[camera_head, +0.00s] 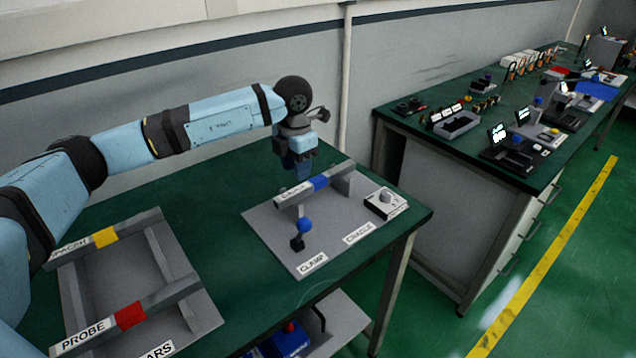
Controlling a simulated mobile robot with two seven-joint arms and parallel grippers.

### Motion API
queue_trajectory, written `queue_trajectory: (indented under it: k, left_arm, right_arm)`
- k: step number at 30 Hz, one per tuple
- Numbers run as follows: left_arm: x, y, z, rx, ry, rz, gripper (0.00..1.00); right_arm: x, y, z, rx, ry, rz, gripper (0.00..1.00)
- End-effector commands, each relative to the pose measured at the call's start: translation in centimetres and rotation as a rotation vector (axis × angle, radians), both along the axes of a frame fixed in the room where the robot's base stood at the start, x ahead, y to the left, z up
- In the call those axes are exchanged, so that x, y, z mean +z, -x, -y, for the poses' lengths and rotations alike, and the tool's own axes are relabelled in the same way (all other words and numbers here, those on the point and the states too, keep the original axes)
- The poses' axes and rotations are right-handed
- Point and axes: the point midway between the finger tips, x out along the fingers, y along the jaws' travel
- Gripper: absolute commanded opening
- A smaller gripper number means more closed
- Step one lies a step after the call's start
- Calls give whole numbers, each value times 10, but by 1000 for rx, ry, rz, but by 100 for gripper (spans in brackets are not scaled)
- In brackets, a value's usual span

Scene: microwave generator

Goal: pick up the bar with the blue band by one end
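The grey bar with the blue band (321,183) lies across supports on the grey plate labelled CLAMP and CRADLE (275,240). Its label, toward the left end, is too small to read surely. My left gripper (300,176) points down, just above and behind the bar's left part in the picture. I cannot tell whether its fingers are apart or whether they touch the bar. My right gripper is not in view.
A blue-knobbed clamp lever (304,226) stands in front of the bar. A small grey box with a knob (385,203) is at right. A rack (190,287) at left holds a yellow-banded bar (105,237) and a red-banded PROBE bar (130,315). A second bench (420,125) stands right.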

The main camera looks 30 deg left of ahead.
Motion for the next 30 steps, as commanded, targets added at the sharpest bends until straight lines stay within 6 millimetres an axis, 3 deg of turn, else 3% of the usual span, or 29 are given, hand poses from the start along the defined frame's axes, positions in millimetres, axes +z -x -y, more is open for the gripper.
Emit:
queue_trajectory:
  k: [10, 18, 25, 26, 30]
  left_arm:
    - [-26, 1, 0, 0, 2, -1, 38]
    - [-65, 2, -1, 1, 2, -2, 38]
    - [-69, 1, 0, -1, 2, 2, 38]
    - [-69, 1, 0, -1, 2, 2, 36]
    - [-69, 1, 0, -1, 3, 1, 4]
  right_arm:
    - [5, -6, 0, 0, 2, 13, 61]
    - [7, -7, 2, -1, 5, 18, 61]
    - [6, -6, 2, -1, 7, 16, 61]
    - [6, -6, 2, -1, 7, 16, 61]
    - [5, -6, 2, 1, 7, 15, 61]
